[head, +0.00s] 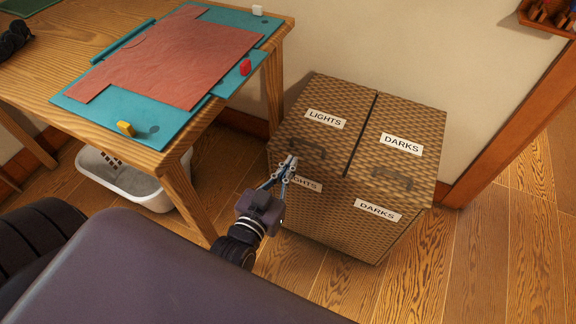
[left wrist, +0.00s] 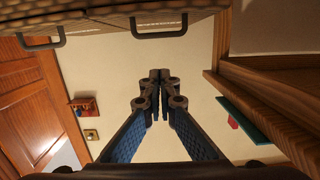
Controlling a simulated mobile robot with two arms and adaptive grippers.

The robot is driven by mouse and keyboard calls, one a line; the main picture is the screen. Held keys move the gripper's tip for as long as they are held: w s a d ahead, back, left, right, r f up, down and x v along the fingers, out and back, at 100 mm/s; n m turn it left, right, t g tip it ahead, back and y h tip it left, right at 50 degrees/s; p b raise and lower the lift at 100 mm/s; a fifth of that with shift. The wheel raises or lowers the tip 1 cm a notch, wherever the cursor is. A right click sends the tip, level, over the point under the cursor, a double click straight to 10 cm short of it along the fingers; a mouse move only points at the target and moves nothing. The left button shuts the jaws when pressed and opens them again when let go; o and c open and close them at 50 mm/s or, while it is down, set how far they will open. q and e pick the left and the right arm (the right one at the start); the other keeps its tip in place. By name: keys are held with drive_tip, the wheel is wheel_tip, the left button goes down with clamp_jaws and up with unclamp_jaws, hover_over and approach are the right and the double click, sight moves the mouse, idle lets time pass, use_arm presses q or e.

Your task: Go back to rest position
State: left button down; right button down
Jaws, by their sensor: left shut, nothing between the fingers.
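My left gripper (head: 286,168) is shut and empty in front of the hamper, close to the left lid's handle; I cannot tell whether it touches. In the left wrist view its fingertips (left wrist: 160,95) meet, with nothing between them. The woven hamper (head: 400,225) has two closed lids, labelled LIGHTS (head: 326,119) and DARKS (head: 401,144). Two handles show at the top of the left wrist view (left wrist: 160,33). My right gripper is not clearly seen in either view.
A wooden table (head: 50,62) at the left bears a teal board (head: 140,135) with a reddish cloth (head: 185,55) on it. A white basket (head: 140,192) stands under the table. A small shelf (head: 550,18) hangs at the upper right. The wood floor right of the hamper is clear.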

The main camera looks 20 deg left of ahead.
use_arm(q)
drive_tip(key=shift+s, duration=0.3)
use_arm(e)
drive_tip(key=shift+s+f, duration=0.1)
